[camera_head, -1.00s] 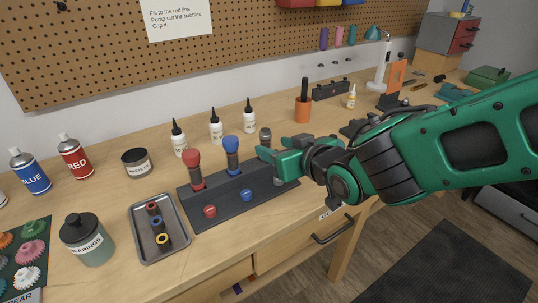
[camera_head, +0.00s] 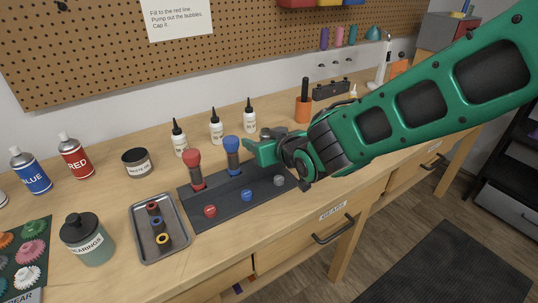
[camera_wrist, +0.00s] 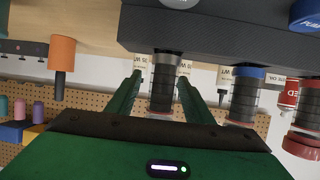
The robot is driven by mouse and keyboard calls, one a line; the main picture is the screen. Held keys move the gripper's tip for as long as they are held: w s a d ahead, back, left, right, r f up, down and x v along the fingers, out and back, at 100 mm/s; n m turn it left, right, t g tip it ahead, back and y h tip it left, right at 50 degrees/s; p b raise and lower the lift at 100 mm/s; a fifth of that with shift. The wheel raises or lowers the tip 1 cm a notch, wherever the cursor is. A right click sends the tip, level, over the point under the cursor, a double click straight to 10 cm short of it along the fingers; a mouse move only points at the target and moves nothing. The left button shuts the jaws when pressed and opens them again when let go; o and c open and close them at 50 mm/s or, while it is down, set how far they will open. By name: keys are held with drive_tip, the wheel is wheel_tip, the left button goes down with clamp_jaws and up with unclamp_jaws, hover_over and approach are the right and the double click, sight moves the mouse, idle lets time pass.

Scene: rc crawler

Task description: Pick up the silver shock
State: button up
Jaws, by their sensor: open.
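The silver shock (camera_wrist: 162,88) stands in the dark rack (camera_head: 225,205), with its silver end and dark coil showing in the wrist view. My gripper (camera_wrist: 160,78) is open, with one green finger on each side of the shock. The shock appears between the fingers and not clamped; whether either finger touches it I cannot tell. In the head view my gripper (camera_head: 262,150) is at the rack's right end and hides most or all of the silver shock.
The blue shock (camera_head: 232,157) and red shock (camera_head: 193,168) stand left of my gripper in the same rack. White bottles (camera_head: 249,118) stand behind it. An orange cup (camera_head: 303,108) is at the back right. A grey tray (camera_head: 143,225) lies at left.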

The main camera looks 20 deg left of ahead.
clamp_jaws()
